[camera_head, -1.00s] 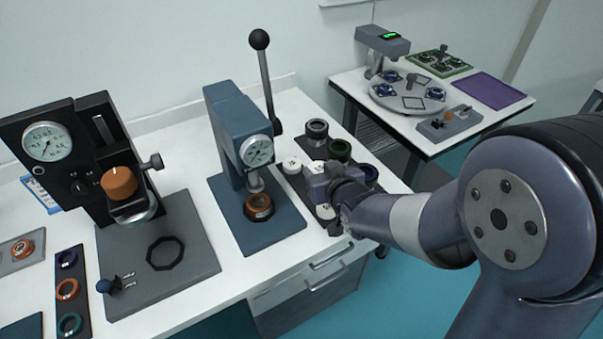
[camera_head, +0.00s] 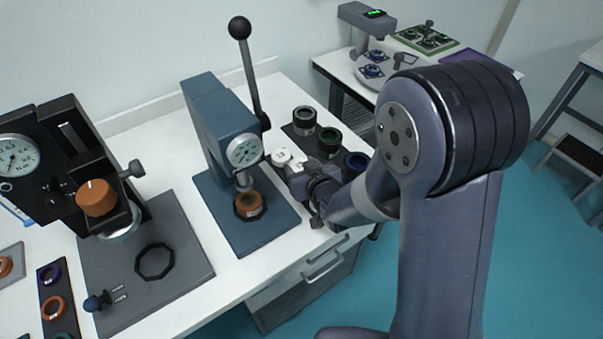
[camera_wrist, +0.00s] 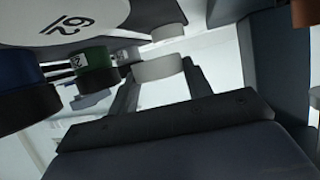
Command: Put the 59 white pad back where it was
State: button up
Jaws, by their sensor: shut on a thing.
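My gripper (camera_head: 283,163) is between the blue press and the dark rack. In the wrist view its two fingers (camera_wrist: 158,82) are shut on a white pad (camera_wrist: 158,67); no number can be read on it. In the head view a white pad (camera_head: 281,156) shows at the fingertips. Another white pad marked 62 (camera_wrist: 75,18) is large and close at the upper left of the wrist view. A further small white piece (camera_wrist: 167,32) shows beyond the held pad. My gripper and wrist hide part of the rack in the head view.
The blue lever press (camera_head: 222,130), with an orange ring (camera_head: 248,204) on its base, stands close left of my gripper. A grey-topped ring (camera_head: 304,118), a green ring (camera_head: 328,138) and a blue ring (camera_head: 356,161) stand on the dark rack (camera_head: 292,131) behind.

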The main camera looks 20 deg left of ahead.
jog(key=shift+f, duration=1.4)
jog(key=shift+s+f+b, duration=0.1)
jog(key=shift+f+b, duration=0.3)
jog(key=shift+b, duration=0.2)
jog(key=shift+s+d+f+b, duration=0.2)
jog(key=shift+f+b, duration=0.2)
jog(key=shift+b, duration=0.05)
jog(key=o, duration=1.1)
jog(key=shift+f, duration=0.1)
jog(key=shift+c, duration=0.2)
jog(key=r+p, duration=0.1)
jog(key=p, duration=0.1)
jog(key=shift+w+a+r+p, duration=0.1)
jog(key=shift+r+p, duration=0.2)
jog(key=b+v, duration=0.1)
jog(key=v, duration=1)
jog(key=shift+d+r+b, duration=0.2)
jog(key=shift+r+b, duration=0.05)
jog(key=shift+b, duration=0.1)
